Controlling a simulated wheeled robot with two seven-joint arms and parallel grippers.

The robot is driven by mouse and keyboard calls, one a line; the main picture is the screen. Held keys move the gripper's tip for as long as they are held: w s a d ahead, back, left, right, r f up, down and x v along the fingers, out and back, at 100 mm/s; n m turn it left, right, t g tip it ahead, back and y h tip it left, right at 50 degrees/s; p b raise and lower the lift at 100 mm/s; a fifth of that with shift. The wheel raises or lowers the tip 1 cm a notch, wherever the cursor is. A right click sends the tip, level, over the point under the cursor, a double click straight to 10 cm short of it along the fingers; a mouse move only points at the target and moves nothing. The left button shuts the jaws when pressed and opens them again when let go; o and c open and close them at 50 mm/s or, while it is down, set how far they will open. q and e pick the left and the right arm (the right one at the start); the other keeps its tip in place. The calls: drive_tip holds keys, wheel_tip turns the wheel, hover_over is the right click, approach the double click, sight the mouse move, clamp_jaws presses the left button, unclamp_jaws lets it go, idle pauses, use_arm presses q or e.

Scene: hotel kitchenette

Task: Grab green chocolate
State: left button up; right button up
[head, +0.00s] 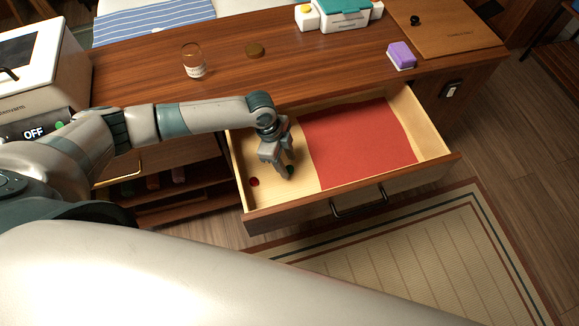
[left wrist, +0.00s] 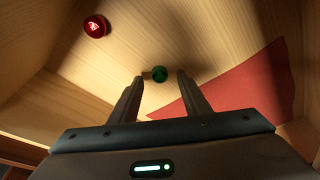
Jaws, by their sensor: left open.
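The green chocolate (left wrist: 159,74) is a small round green piece on the wooden drawer floor. In the left wrist view it lies between and just beyond the tips of my left gripper (left wrist: 158,82). In the head view the green chocolate (head: 290,170) shows partly beside the fingers. My left gripper (head: 284,174) is open, points down inside the open drawer, and holds nothing. I cannot tell exactly how high its tips are above the floor. My right gripper is not in view.
A red round chocolate (head: 254,181) lies left of the green one; it also shows in the left wrist view (left wrist: 96,26). The drawer's wooden walls (head: 350,196) surround my gripper. A red sheet (head: 358,143) covers the drawer's right part. A jar (head: 193,66) stands on the counter.

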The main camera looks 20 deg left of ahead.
use_arm(q)
drive_tip(key=shift+d+f, duration=0.15)
drive_tip(key=shift+f, duration=0.55)
drive_tip(key=shift+c, duration=0.6)
clamp_jaws()
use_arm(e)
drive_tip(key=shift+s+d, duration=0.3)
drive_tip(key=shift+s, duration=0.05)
